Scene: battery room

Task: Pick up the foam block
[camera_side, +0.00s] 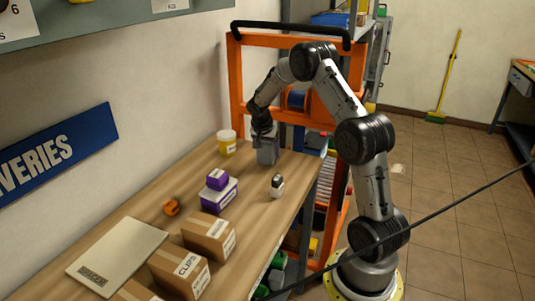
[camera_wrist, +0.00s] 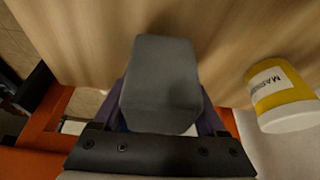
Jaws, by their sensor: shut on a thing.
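The foam block (camera_wrist: 160,80) is a dark grey block with bevelled edges. In the wrist view it sits between the two fingers of my gripper (camera_wrist: 160,110), which is shut on it. In the side view the grey foam block (camera_side: 267,152) is at the far end of the wooden table, under my gripper (camera_side: 263,132). My gripper comes down from above, and its fingers are hard to make out there. I cannot tell whether the block still touches the table.
A yellow tub with white lid (camera_side: 227,142) stands left of the block. Purple-and-white boxes (camera_side: 219,192), a small black-and-white bottle (camera_side: 277,186), an orange item (camera_side: 172,207) and cardboard boxes (camera_side: 209,234) are nearer on the table (camera_side: 150,205). An orange frame (camera_side: 236,80) rises behind.

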